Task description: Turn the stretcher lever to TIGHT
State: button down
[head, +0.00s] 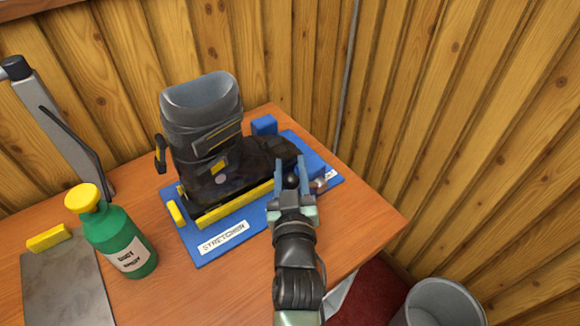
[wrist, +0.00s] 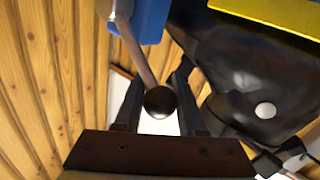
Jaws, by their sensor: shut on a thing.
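The blue stretcher (head: 205,251) lies on the bench with a white label at its front edge and a dark ski boot (head: 203,140) on it. Its lever, a metal rod (wrist: 140,52) with a black ball knob (wrist: 159,100), is at the stretcher's right end. In the head view the knob (head: 291,182) shows between the fingers. My gripper (head: 290,168) is shut on the lever's knob, with one finger on each side; it also shows in the wrist view (wrist: 157,90). A small white label (head: 331,174) lies beside the lever; I cannot read it clearly.
A grey plate (head: 65,285) with a yellow block (head: 48,238) lies farther left. Wooden walls close off the back and right. A grey bin (head: 440,302) stands below at right.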

jog(key=d+r+m+g+p, duration=0.1)
jog(key=p, duration=0.1)
jog(key=w+d+m+g+p, duration=0.1)
jog(key=m+p, duration=0.1)
jog(key=p, duration=0.1)
jog(key=w+d+r+m+g+y+p, duration=0.1)
jog(key=p, duration=0.1)
jog(key=shift+w+d+r, duration=0.25)
jog(key=shift+d+r, duration=0.05)
jog(key=shift+w+d+m+g+y+p, duration=0.55)
jog(key=shift+d+m+g+p, duration=0.3)
jog(key=shift+m, duration=0.25)
jog(key=shift+w+d+f+m+g+y, duration=0.25)
jog(key=shift+w+d+m+g+y, duration=0.2)
jog(key=shift+w+d+m+g, duration=0.3)
jog(key=w+d+f+m+g+y+b, duration=0.2)
jog(key=d+f+m, duration=0.1)
jog(key=shift+d+y, duration=0.2)
jog(key=shift+y, duration=0.2)
jog(key=shift+w+d+f, duration=0.1)
jog(key=shift+f, duration=0.25)
